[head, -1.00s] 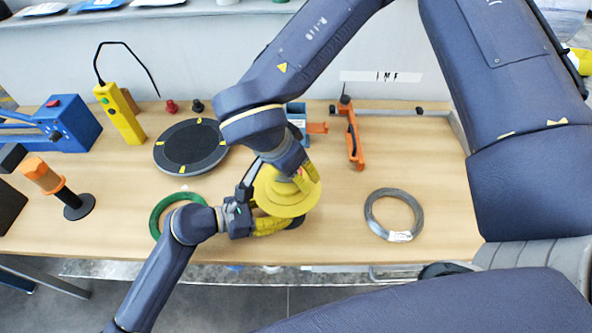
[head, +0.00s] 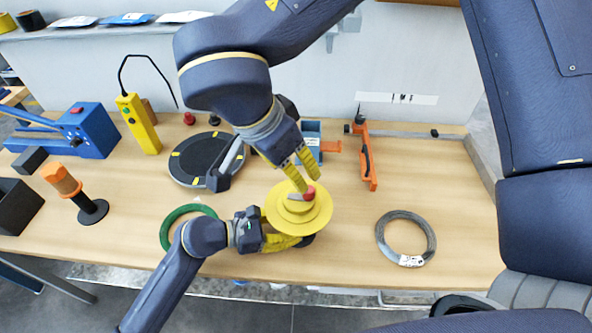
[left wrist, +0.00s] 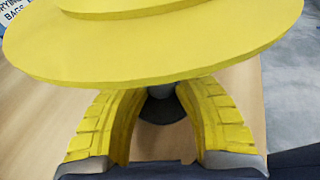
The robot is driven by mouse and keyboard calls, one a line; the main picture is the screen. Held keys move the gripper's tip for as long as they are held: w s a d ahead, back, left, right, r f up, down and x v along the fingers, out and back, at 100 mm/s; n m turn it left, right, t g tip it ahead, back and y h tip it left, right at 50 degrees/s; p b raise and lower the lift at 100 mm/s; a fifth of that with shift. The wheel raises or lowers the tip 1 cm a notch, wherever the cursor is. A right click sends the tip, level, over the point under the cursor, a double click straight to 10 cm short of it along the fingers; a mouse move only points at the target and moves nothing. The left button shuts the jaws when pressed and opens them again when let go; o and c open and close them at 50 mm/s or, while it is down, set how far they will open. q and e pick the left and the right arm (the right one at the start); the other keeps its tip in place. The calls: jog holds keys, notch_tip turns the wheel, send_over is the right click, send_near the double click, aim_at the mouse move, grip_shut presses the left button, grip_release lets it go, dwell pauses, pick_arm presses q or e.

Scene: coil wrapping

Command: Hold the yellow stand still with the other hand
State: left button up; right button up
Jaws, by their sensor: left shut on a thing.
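The yellow stand (head: 284,222), with stacked round discs, stands upright near the table's front edge. A red and grey piece (head: 306,194) shows at its top. My left gripper (head: 290,242) reaches in low from the left and is shut on the stand below its wide disc. The left wrist view shows its yellow fingers (left wrist: 162,115) either side of the stand's post, under the disc (left wrist: 150,62). My right gripper (head: 306,186) points down over the stand's top, fingertips by the red and grey piece. Whether it grips anything is unclear.
A green coil (head: 168,226) lies left of the stand, partly behind my left arm. A grey wire coil (head: 380,236) lies to the right. Behind are a black turntable (head: 200,158) and an orange clamp (head: 366,160). The table between stand and grey coil is clear.

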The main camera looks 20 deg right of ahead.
dwell(0.4)
pick_arm(q)
jog(key=o, duration=0.9)
jog(key=shift+o, duration=0.2)
